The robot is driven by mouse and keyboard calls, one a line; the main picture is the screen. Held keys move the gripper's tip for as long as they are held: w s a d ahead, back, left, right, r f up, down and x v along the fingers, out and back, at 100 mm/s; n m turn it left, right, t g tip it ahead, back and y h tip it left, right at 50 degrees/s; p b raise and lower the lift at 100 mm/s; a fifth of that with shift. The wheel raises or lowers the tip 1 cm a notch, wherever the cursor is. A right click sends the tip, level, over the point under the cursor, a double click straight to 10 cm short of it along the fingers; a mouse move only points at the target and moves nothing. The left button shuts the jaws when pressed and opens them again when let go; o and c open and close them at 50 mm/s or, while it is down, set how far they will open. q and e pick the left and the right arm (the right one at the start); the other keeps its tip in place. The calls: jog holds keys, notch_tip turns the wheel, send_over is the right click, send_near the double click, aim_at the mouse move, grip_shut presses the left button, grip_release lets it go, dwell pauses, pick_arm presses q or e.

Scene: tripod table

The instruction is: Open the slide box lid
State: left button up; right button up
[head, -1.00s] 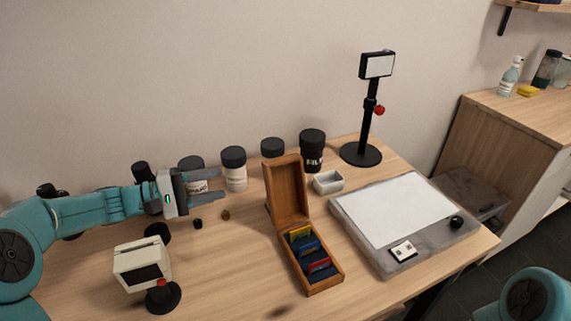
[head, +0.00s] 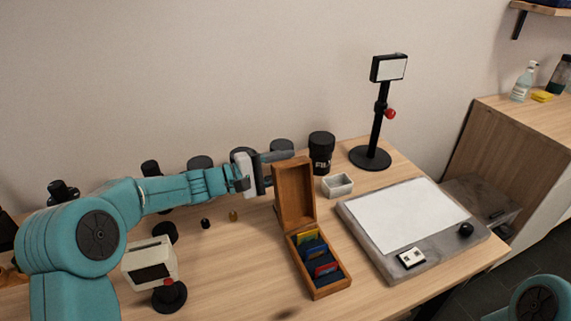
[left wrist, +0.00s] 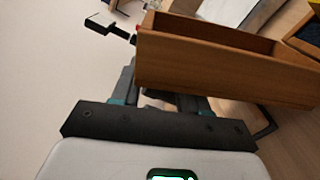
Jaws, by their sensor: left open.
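The wooden slide box (head: 322,287) stands on the table with its lid (head: 296,194) raised upright at the back. Coloured slides (head: 313,250) show in its lower part. My left gripper (head: 281,167) is open at the lid's upper left, one finger reaching across by its top edge. In the left wrist view, the lid (left wrist: 225,68) fills the space ahead of the gripper fingers (left wrist: 162,98) and partly covers them. I cannot tell whether they touch it. My right gripper is out of view.
A light box (head: 400,217) with a white panel lies right of the slide box. A cream device (head: 149,262) sits left.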

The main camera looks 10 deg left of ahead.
aim_at(291, 166)
pick_arm(q)
jog(key=shift+w+d, duration=0.2)
jog(key=shift+d, duration=0.05)
grip_shut()
jog(key=s+m+b, duration=0.1)
jog(key=b, duration=0.2)
jog(key=s+d+r+m+b, duration=0.1)
jog(key=b, duration=0.2)
jog(key=shift+d, duration=0.15)
jog(key=shift+s+d+r+m+b, duration=0.15)
jog(key=shift+s+r+m+b, duration=0.05)
jog(key=shift+r+m+b, duration=0.2)
jog(key=shift+r, duration=0.1)
